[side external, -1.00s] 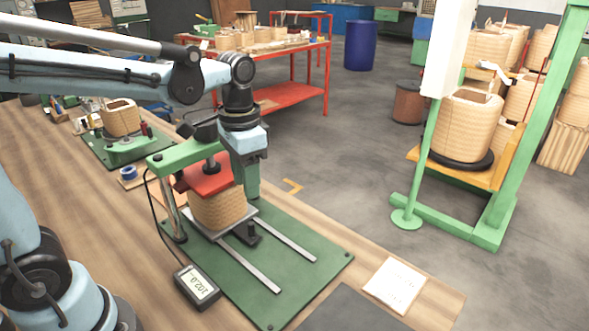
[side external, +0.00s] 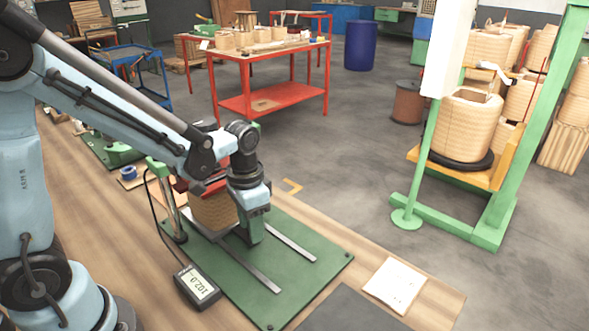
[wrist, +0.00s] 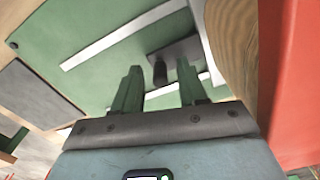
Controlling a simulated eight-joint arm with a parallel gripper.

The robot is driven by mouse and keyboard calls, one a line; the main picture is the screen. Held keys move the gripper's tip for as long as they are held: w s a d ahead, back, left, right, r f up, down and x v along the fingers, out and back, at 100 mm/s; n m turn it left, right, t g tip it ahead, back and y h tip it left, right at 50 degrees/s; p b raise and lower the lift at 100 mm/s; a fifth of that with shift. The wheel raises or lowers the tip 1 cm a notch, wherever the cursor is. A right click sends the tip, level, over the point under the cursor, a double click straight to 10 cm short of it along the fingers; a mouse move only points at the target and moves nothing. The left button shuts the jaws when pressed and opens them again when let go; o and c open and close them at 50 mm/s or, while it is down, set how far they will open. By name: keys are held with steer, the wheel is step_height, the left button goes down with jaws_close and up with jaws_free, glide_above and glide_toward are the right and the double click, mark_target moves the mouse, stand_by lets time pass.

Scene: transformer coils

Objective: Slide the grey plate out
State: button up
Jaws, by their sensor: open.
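The grey plate (side external: 208,232) lies under the wound coil (side external: 212,212) on the green base, at the end of two pale rails (side external: 292,236). A red block (side external: 190,187) sits over the coil, partly behind my arm. My gripper (side external: 250,238) is low in front of the coil and hides the plate's black handle in the side view. In the wrist view, my gripper (wrist: 160,84) is open, its two green fingers apart. The black handle (wrist: 160,72) shows between and beyond the fingertips, on a dark flat piece (wrist: 180,50). Contact cannot be told.
A display box (side external: 197,286) reading 102.0 stands at the base's left edge, its cable running up the post. A white paper (side external: 394,285) and a dark mat (side external: 350,310) lie to the right. The rails in front of my gripper are clear.

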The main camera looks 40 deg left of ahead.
steer(key=shift+f, duration=0.3)
jaws_close()
stand_by(0.3)
